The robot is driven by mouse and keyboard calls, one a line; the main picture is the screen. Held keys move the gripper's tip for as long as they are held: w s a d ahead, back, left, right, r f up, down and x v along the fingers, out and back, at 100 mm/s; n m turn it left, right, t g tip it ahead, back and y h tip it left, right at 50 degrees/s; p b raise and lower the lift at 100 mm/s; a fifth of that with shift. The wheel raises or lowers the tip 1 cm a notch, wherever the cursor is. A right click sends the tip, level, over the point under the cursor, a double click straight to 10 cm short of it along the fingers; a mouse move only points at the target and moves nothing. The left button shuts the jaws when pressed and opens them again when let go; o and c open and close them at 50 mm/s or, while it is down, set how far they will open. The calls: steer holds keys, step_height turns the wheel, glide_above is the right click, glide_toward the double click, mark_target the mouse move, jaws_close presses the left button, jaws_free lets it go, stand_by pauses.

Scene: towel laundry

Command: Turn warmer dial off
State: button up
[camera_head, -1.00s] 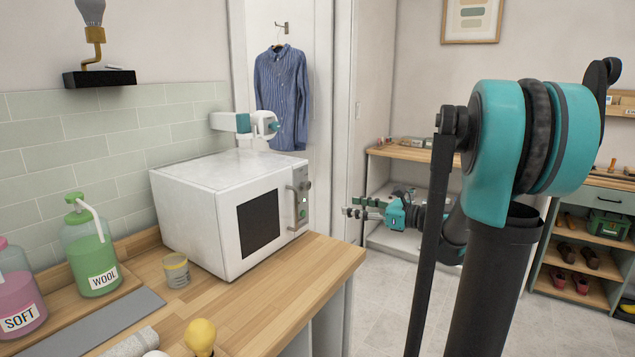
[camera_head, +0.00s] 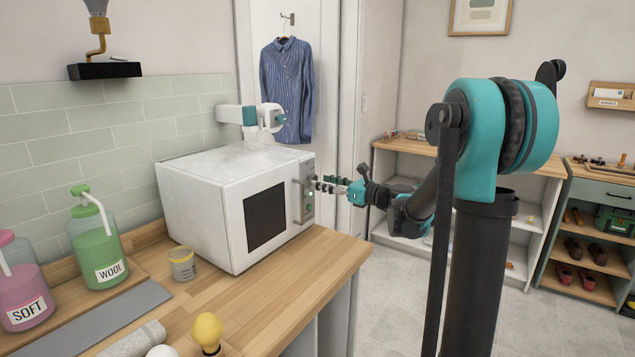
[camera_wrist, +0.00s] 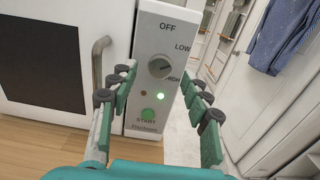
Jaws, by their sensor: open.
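The towel warmer (camera_head: 208,205) is a white box with a dark window, standing on the wooden counter. Its control panel (camera_wrist: 143,116) fills the middle of the wrist view. The round grey dial (camera_wrist: 159,66) sits below the OFF mark, with LOW and HIGH marked to its right. Its slot looks tilted, its pointing end toward the right side. In the head view my gripper (camera_head: 318,185) is close to the panel.
A vertical door handle (camera_wrist: 99,62) stands just left of the panel and my left finger. Soap bottles (camera_head: 97,245), a small jar (camera_head: 182,264) and a yellow bulb (camera_head: 207,331) are on the counter. Open floor lies right of the counter.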

mark_target(312, 179)
steer(key=x, duration=0.3)
jaws_close()
stand_by(0.5)
steer(key=shift+n, duration=0.4)
steer(key=n, duration=1.1)
stand_by(0.4)
